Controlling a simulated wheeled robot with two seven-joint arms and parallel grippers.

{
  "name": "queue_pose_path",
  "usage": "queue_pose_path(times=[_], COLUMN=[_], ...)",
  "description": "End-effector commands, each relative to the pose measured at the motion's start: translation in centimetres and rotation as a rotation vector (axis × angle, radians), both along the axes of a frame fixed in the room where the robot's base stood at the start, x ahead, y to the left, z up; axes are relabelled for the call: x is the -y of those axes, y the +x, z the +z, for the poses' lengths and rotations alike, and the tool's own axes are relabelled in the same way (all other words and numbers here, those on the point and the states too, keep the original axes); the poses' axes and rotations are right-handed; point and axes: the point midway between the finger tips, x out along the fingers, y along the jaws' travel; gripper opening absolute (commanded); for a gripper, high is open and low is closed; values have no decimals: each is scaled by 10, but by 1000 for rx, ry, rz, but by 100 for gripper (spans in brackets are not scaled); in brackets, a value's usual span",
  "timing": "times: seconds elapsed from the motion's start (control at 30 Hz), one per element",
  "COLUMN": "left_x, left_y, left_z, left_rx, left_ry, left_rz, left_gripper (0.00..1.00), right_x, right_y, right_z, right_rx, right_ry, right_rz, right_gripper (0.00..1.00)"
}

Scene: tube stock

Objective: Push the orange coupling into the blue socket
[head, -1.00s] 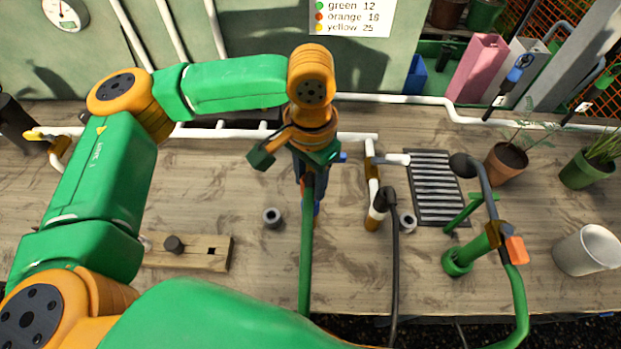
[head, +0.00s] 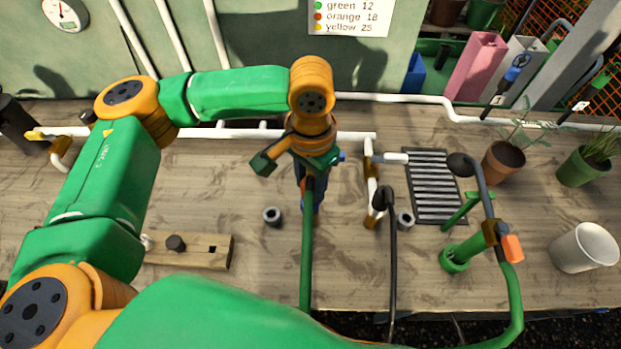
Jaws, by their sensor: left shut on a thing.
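My left gripper (head: 311,178) points down over the middle of the bench, shut. A small orange piece (head: 307,184), apparently the orange coupling, shows at its fingers, at the upper end of a green hose (head: 306,255) that runs up from the front edge. A bit of blue (head: 314,206), possibly the blue socket, shows just below the fingers. The wrist and fingers hide most of both, so I cannot tell whether coupling and socket touch. My right gripper is not in view.
A grey ring (head: 272,216) lies left of the gripper. A brass-and-white pipe (head: 371,195) with a black hose stands close on the right. Further right are a drain grate (head: 432,185), a green stand (head: 467,252), potted plants (head: 503,162) and a white cup (head: 584,248). A wooden block (head: 205,250) lies left.

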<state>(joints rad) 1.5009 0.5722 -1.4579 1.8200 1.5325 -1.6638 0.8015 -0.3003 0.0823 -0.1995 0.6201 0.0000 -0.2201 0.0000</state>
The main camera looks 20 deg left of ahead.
Motion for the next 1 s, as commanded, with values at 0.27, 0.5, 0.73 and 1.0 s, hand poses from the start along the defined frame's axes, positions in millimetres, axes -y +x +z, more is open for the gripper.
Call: queue_pose_path(times=[0.27, 0.5, 0.73, 1.0], left_x=[-1, -1, -1, -1], left_y=[0, 0, 0, 0], left_z=[-7, -8, -11, -17], left_rx=[1, 1, 0, 1], left_ry=[0, 0, 0, 0], left_rz=[0, 0, 0, 0], left_gripper=[0, 0, 0, 0], right_x=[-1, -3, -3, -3], right_y=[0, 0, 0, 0], right_z=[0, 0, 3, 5], right_rx=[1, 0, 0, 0], right_ry=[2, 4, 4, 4], right_rz=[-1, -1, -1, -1], right_gripper=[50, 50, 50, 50])
